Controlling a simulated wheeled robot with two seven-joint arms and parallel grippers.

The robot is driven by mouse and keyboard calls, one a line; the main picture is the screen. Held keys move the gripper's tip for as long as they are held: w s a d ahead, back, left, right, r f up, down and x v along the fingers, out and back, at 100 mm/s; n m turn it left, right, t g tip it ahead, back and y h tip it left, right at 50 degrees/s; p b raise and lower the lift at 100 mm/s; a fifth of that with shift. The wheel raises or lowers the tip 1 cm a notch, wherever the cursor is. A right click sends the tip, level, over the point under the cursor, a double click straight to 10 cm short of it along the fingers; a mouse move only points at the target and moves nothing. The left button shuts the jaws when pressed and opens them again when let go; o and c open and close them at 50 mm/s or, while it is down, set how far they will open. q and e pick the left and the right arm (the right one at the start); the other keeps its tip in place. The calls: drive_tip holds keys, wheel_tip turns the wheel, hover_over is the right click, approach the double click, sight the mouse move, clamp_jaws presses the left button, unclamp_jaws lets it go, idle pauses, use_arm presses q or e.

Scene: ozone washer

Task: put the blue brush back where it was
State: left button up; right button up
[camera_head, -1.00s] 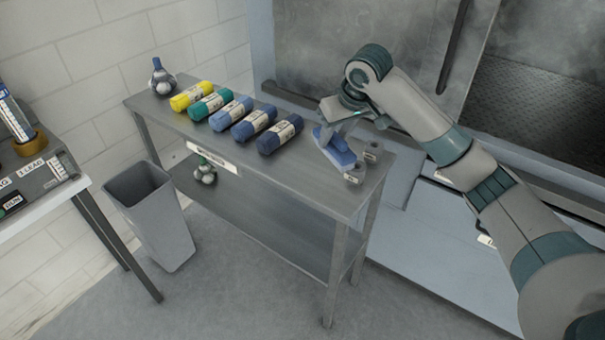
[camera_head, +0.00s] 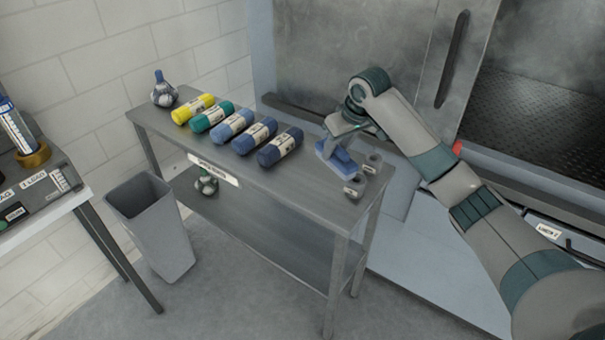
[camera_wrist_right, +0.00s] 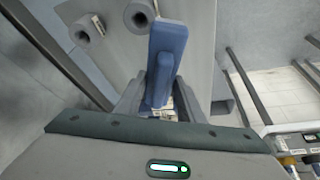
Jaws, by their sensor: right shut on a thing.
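The blue brush (camera_head: 337,158) is at the right end of the grey metal table (camera_head: 300,200), beside two small grey cylinders. My right gripper (camera_head: 346,128) is above it, at its upper end. In the right wrist view my right gripper (camera_wrist_right: 158,100) is shut on the blue brush (camera_wrist_right: 166,50), which sticks out beyond the fingers. I cannot tell whether the brush's lower end touches the tabletop. My left gripper is not in view.
Two grey cylinders (camera_head: 354,186) stand close to the brush. Several coloured rolls (camera_head: 233,124) lie in a row to the left, with a blue-necked bottle (camera_head: 163,90) at the far end. A grey bin (camera_head: 152,225) stands on the floor. A large metal washer (camera_head: 360,60) is behind the table.

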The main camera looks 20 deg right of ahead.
drive_tip(key=w+a+f+p, duration=0.3)
drive_tip(key=w+a+f, duration=0.1)
drive_tip(key=a, duration=0.4)
drive_tip(key=shift+a+f, duration=0.2)
drive_tip(key=shift+f, duration=0.55)
drive_tip(key=shift+s+f, duration=0.1)
wheel_tip(320, 180, down, 3)
drive_tip(key=shift+r+p, duration=0.2)
drive_tip(key=shift+p, duration=0.6)
drive_tip(key=shift+f, duration=0.55)
drive_tip(key=shift+f, duration=0.1)
drive_tip(key=o, duration=1)
drive_tip(key=shift+f, duration=0.1)
